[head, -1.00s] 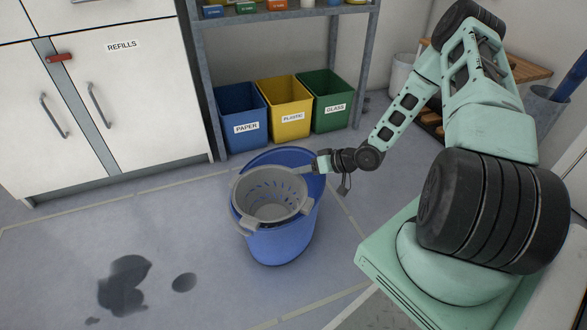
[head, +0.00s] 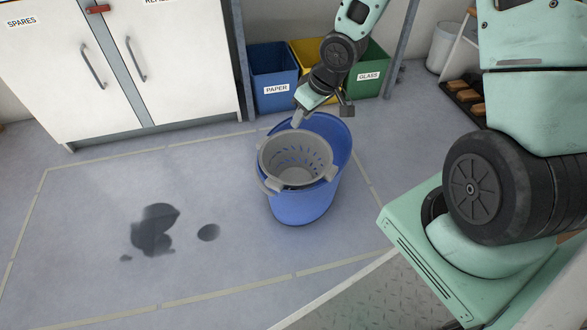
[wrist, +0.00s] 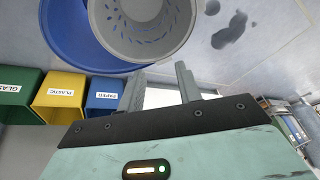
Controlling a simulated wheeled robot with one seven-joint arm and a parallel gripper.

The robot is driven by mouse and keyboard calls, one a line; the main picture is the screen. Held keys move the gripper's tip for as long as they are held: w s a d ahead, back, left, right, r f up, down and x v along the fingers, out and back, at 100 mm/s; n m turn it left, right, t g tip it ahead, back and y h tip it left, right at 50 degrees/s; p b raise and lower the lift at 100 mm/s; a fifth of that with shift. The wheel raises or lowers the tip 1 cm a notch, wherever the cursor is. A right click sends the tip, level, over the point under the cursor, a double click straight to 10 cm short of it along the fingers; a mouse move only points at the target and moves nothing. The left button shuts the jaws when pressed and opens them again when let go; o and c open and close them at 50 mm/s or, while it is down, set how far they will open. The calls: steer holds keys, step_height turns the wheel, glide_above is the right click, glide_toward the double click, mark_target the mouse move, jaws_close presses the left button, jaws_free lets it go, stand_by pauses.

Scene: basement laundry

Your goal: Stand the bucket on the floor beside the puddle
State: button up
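The blue bucket (head: 303,207), with a grey slotted wringer basket (head: 268,168) in its top, stands upright on the floor. It is to the right of the dark puddle (head: 152,232), with bare floor and a small separate wet spot (head: 208,232) between them. My gripper (head: 298,120) is at the bucket's far rim, pointing down. In the wrist view the two fingers of my gripper (wrist: 160,88) are apart with nothing between them. The bucket (wrist: 62,45) and puddle (wrist: 230,30) also show there. The bucket's underside is hidden.
Blue paper, yellow plastic and green glass bins (head: 368,85) stand behind the bucket. White cabinets (head: 130,70) are at the back left. Pale lines (head: 130,154) mark a floor area around puddle and bucket. The floor left of the puddle is clear.

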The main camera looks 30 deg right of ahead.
steer(key=s+a+r+n+g+h, duration=0.2)
steer(key=s+a+r, duration=0.75)
steer(key=a, duration=0.25)
steer(key=s+a+r+g, duration=0.1)
steer(key=s+a+r, duration=0.1)
steer(key=s, duration=0.5)
steer(key=s+a+r+n, duration=0.1)
steer(key=s+a+r, duration=0.2)
steer(key=s, duration=0.5)
steer(key=shift+a+n+g, duration=0.3)
steer(key=shift+g, duration=0.1)
steer(key=shift+r, duration=0.1)
step_height(320, 180, up, 41)
steer(key=p, duration=4.1)
steer(key=shift+w+d, duration=0.1)
